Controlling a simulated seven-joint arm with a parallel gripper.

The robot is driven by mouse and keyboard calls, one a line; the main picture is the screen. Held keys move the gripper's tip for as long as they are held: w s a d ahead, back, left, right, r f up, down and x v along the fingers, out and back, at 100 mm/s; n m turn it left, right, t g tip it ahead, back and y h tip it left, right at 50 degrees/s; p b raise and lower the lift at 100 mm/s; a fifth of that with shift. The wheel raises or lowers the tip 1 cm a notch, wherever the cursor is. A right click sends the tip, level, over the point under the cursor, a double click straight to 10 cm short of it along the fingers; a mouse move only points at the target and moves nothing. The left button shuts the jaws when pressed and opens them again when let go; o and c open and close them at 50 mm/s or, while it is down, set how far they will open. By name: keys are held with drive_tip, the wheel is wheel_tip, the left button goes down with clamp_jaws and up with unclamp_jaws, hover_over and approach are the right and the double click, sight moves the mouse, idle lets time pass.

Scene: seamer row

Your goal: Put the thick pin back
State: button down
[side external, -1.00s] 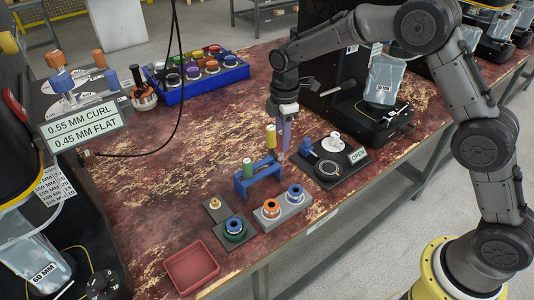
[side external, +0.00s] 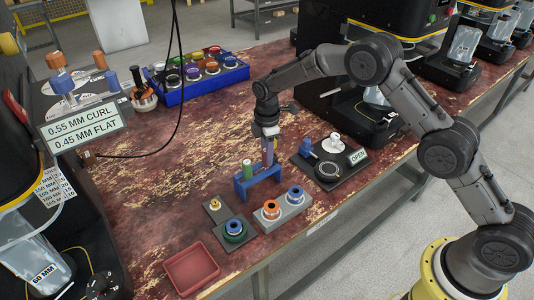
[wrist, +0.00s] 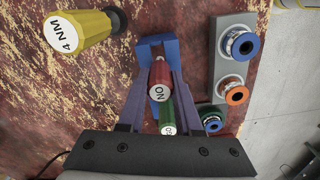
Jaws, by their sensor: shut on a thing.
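My gripper (side external: 268,160) is over the blue stand (side external: 262,183), fingers pointing down. In the wrist view its fingers (wrist: 160,88) are shut on a red pin (wrist: 159,86), whose top face reads "NO". The blue stand (wrist: 172,47) is directly beneath it.
A yellow-handled tool marked "4 NM" (wrist: 82,33) stands close by the stand. A grey block (side external: 294,208) holds an orange ring and a blue ring. A dark plate (side external: 318,180) with a gauge and "OPEN" sign lies right. A red tray (side external: 191,270) is at the front.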

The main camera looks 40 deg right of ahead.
drive_tip(key=shift+f, duration=0.4)
drive_tip(key=c, duration=0.6)
unclamp_jaws()
wheel_tip(320, 180, up, 13)
